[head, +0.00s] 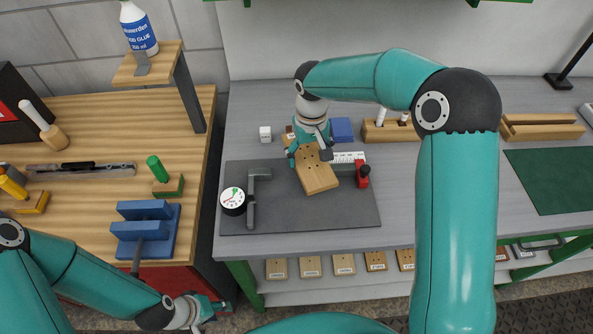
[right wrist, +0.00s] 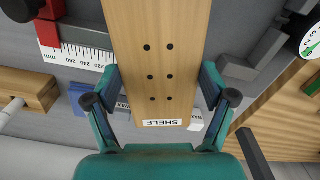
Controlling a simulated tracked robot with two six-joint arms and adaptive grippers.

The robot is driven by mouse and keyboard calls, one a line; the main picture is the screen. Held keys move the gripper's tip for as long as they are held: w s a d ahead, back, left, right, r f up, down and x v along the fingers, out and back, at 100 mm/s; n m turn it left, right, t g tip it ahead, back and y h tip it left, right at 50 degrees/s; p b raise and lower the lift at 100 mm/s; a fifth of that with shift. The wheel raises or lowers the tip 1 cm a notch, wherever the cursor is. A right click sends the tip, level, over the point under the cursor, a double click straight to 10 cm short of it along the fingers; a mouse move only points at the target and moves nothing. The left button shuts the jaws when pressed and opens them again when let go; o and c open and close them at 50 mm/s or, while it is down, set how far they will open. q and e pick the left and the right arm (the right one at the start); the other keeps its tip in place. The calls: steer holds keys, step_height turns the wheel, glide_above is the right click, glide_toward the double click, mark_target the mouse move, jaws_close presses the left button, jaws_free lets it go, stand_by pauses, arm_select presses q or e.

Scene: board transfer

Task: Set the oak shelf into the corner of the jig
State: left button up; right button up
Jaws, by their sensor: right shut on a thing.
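The oak shelf (head: 319,178), a pale board with rows of dark holes, is in my right gripper (head: 310,147). In the right wrist view, the shelf (right wrist: 157,60) carries a "SHELF" label and lies between the two fingers (right wrist: 160,95). In the head view it is slightly tilted over the dark grey jig plate (head: 300,220); whether it touches the plate cannot be told. The jig's grey L-shaped fence (head: 251,200) stands left of the shelf, apart from it. My left gripper (head: 214,306) is low at the left, away from the jig; its jaw opening is unclear.
A dial gauge (head: 233,201) sits left of the fence. A ruler (head: 347,157) with a red stop (head: 362,174) lies right of the shelf. A blue block (head: 342,129) and a wooden holder (head: 390,131) stand behind. The plate's front is clear.

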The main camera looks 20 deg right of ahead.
mark_target(298, 170)
steer(key=shift+d, duration=0.2)
steer(key=shift+a+f+n+b, duration=0.15)
steer(key=shift+a+n+b, duration=0.1)
steer(key=shift+n+b, duration=0.3)
steer(key=s+a+n+b, duration=0.1)
steer(key=n+b, duration=0.1)
steer(key=n, duration=0.1)
steer(key=a+n+b, duration=0.1)
steer(key=n+b, duration=0.1)
steer(key=n, duration=0.1)
steer(key=s+a+n+b, duration=0.1)
steer(key=n+b, duration=0.1)
steer(key=n, duration=0.2)
steer(key=shift+s+a+f, duration=0.3)
steer(key=shift+f, duration=0.05)
steer(key=n+b, duration=0.1)
steer(key=n, duration=0.1)
steer(key=s+a+n+b, duration=0.1)
steer(key=shift+s+r+n, duration=0.1)
steer(key=shift+n, duration=0.25)
steer(key=shift+f+b, duration=2.35)
steer(key=shift+f, duration=0.4)
steer(key=shift+a+p, duration=0.3)
steer(key=shift+a, duration=0.25)
steer(key=shift+w, duration=0.3)
steer(key=shift+a, duration=0.1)
